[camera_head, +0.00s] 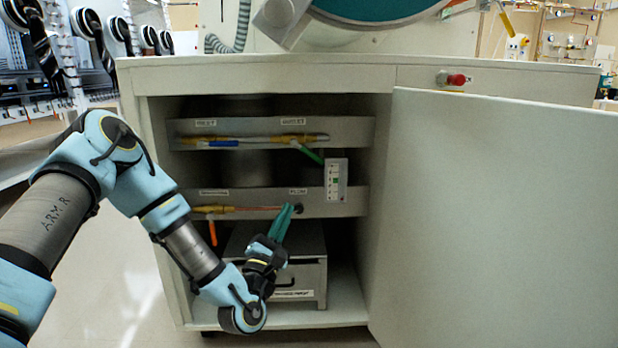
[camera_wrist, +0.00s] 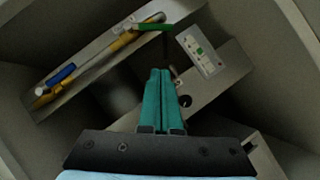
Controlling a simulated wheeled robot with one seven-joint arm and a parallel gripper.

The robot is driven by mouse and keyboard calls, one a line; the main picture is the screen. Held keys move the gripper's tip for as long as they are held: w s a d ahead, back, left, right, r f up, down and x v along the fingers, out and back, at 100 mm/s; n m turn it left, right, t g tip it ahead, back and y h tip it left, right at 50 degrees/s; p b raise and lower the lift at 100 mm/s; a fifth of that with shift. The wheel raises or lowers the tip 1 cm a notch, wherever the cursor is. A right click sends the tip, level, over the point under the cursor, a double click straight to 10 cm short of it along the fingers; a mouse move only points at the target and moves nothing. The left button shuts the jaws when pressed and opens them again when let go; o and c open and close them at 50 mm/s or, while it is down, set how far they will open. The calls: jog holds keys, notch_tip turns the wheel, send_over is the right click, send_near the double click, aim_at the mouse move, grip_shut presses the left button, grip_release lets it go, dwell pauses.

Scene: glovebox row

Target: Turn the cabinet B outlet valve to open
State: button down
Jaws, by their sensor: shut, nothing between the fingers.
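The open cabinet holds an upper valve panel (camera_head: 350,131) with yellow-ended piping. A green lever (camera_head: 308,153) at its right slants down and right from the pipe; it also shows in the wrist view (camera_wrist: 150,27). A blue lever (camera_head: 224,143) lies along the pipe at the left. The small labels are too blurred to read surely, so I cannot tell which lever is the outlet. My gripper (camera_head: 290,212), with teal fingers, is shut and empty in front of the lower panel (camera_head: 345,203), below the green lever and apart from it. The wrist view shows the closed fingers (camera_wrist: 158,78).
A white indicator box (camera_head: 336,180) with a green mark is right of the green lever. An orange lever (camera_head: 212,232) hangs from the lower pipe. A grey box (camera_head: 312,275) stands on the cabinet floor. The open door (camera_head: 500,210) blocks the right side.

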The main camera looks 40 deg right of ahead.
jog(key=b, duration=0.3)
send_near(308, 152)
jog(key=w+d+f, duration=0.3)
jog(key=w+d, duration=0.1)
jog(key=shift+n, duration=0.3)
jog(key=shift+s+d+r+b, duration=0.3)
jog(key=shift+d+r, duration=0.3)
jog(key=shift+r, duration=0.2)
jog(key=shift+s+d+r+b, duration=0.2)
jog(key=shift+d+r+b, duration=0.1)
jog(key=shift+d+r, duration=0.4)
jog(key=shift+a+r, duration=0.1)
jog(key=shift+n+t, duration=0.3)
jog(key=shift+s, duration=0.1)
